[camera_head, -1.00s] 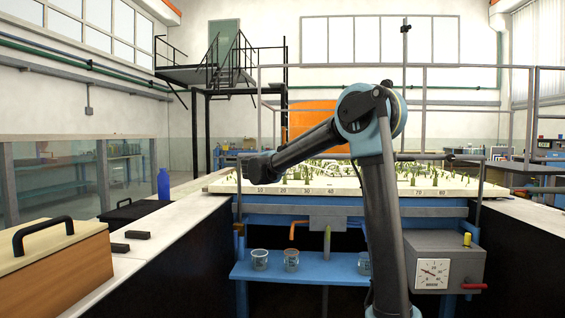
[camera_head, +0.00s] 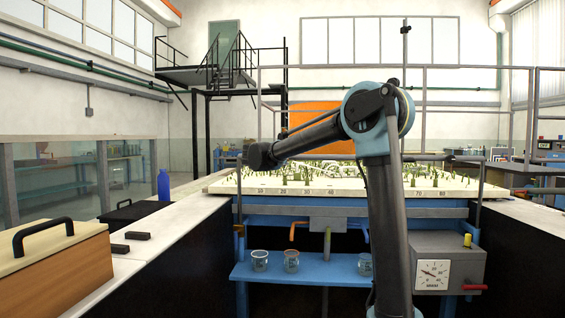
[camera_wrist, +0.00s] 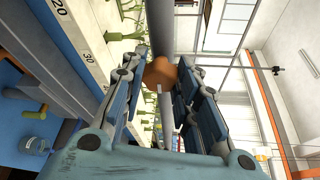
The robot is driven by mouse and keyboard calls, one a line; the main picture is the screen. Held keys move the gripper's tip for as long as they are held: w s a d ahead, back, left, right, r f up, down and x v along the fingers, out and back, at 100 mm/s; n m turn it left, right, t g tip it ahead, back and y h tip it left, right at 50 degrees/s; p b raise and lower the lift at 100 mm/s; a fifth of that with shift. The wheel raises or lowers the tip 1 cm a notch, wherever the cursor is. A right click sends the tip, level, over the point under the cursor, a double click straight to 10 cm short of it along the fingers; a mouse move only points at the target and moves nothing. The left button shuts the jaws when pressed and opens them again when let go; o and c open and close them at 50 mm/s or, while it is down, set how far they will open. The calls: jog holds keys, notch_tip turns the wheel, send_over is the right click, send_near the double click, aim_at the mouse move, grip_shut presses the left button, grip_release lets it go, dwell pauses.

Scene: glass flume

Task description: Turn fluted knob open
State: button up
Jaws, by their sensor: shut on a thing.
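A brown-orange rounded knob (camera_wrist: 160,72) shows in the wrist view between the ends of my gripper's fingers. My gripper (camera_wrist: 158,82) is shut on it, one jaw on each side. Its fluting is too small to make out, and its lower part is partly hidden by the fingers. In the head view I cannot pick out the gripper or the knob; my own arm stands in front of the flume.
The flume's pale scale edge (camera_head: 330,191) crosses the middle. Below are a blue shelf (camera_head: 310,272) with glass beakers and a grey gauge box (camera_head: 453,262) with a red lever. A wooden box (camera_head: 60,262) and blue bottle (camera_head: 163,185) stand at left.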

jog(key=shift+d, duration=0.15)
jog(key=o, duration=1.1)
jog(key=shift+c, duration=0.2)
jog(key=v, duration=1.2)
